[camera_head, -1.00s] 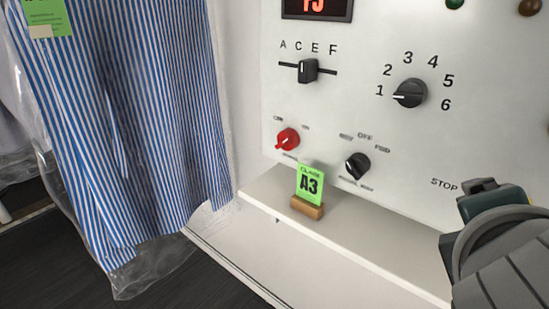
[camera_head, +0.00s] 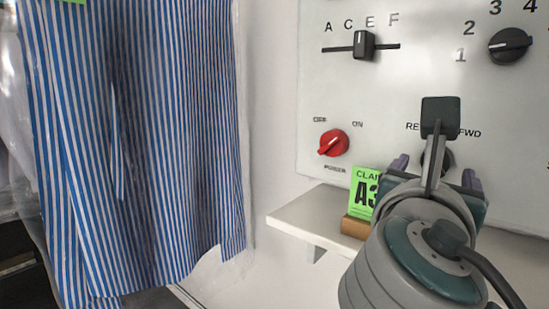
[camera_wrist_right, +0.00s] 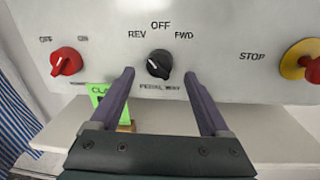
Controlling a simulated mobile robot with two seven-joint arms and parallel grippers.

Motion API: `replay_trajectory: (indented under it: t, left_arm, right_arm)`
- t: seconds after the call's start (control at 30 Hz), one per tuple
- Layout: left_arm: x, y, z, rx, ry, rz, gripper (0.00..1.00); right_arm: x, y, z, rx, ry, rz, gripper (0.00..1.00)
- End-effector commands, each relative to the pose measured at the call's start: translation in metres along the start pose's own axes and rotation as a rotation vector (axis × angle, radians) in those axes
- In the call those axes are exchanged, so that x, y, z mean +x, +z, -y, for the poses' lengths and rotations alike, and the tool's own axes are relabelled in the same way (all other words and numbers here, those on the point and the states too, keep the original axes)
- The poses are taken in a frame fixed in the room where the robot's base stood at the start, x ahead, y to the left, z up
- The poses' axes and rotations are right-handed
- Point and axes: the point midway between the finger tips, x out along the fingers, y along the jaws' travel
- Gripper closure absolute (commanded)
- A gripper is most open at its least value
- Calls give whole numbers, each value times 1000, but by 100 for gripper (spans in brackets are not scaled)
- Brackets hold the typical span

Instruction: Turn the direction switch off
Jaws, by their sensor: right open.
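The direction switch (camera_wrist_right: 158,65) is a black rotary knob on the white panel, under the labels REV, OFF and FWD. Its pale mark seems to lie on the left side, towards REV, but is small. In the head view the switch (camera_head: 447,160) is mostly hidden behind my right gripper (camera_head: 436,170). In the wrist view my right gripper (camera_wrist_right: 159,76) is open and empty. Its two purple fingers point at the panel, one on each side of the knob in the picture; I see no contact. My left gripper is not in view.
A shelf (camera_head: 300,214) juts out below, holding a green A3 claim tag (camera_head: 363,190) in a wooden block. A red power knob (camera_head: 333,143) is left, a red and yellow stop button (camera_wrist_right: 302,62) right. A striped shirt (camera_head: 140,150) hangs left.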

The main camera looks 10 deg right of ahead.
Motion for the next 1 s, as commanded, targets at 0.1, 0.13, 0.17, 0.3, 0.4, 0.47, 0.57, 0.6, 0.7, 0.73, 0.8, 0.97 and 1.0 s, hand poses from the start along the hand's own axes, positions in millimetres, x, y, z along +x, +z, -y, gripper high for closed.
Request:
replay_trajectory:
  t: [0.1,0.13,0.17,0.3,0.4,0.47,0.57,0.6,0.7,0.73,0.8,0.97,1.0]
  left_arm:
    - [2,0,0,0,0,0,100]
    - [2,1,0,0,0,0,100]
    - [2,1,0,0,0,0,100]
    - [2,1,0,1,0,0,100]
    - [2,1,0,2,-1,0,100]
    - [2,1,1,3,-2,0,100]
    - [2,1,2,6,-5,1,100]
    - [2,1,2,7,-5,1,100]
    - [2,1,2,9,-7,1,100]
    - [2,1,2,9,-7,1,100]
    - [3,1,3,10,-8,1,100]
    - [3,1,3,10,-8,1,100]
    - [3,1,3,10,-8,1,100]
  right_arm:
    - [20,0,0,0,-2,2,20]
    - [24,0,0,0,0,1,20]
    - [27,0,0,0,-1,1,20]
    - [36,0,0,1,-1,-1,20]
    - [38,0,0,2,0,-1,20]
    - [38,0,0,2,0,-2,20]
    - [38,0,0,2,0,-2,20]
    - [38,-1,0,2,0,-2,23]
    - [38,-1,0,2,-1,-2,35]
    - [37,-1,0,2,-1,-2,38]
    - [37,-1,0,2,-1,-2,46]
    - [37,-1,0,2,-1,-2,64]
    - [37,-1,0,2,-1,-2,68]
